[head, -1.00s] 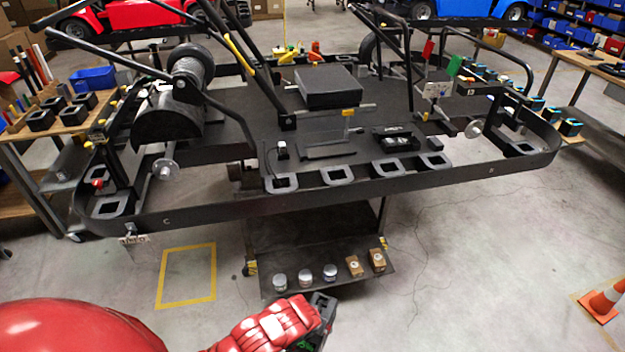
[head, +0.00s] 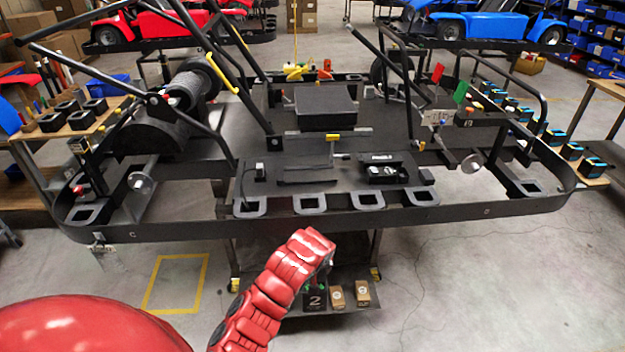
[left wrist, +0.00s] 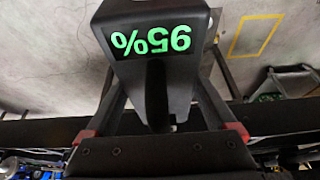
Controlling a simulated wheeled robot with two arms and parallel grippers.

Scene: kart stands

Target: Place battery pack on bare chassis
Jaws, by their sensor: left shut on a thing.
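The bare chassis (head: 130,233) is the black kart frame across the middle of the head view. Several grey square sockets (head: 309,203) line its near edge. My left gripper (left wrist: 158,112) is shut on a black battery pack (left wrist: 155,72), whose green "95%" display appears upside down in the left wrist view. In the head view my red left arm rises in front of the chassis's near edge and hides the gripper. A dark piece marked "2" with green shows just beside the arm; I cannot tell whether it is the pack. My right gripper is out of view.
A raised black box (head: 326,108) sits mid-chassis, with upright bars and a spool (head: 190,85) around it. A lower shelf beneath holds small boxes (head: 362,292). Blue-topped blocks (head: 571,150) stand on the right bench. Open floor lies at front right.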

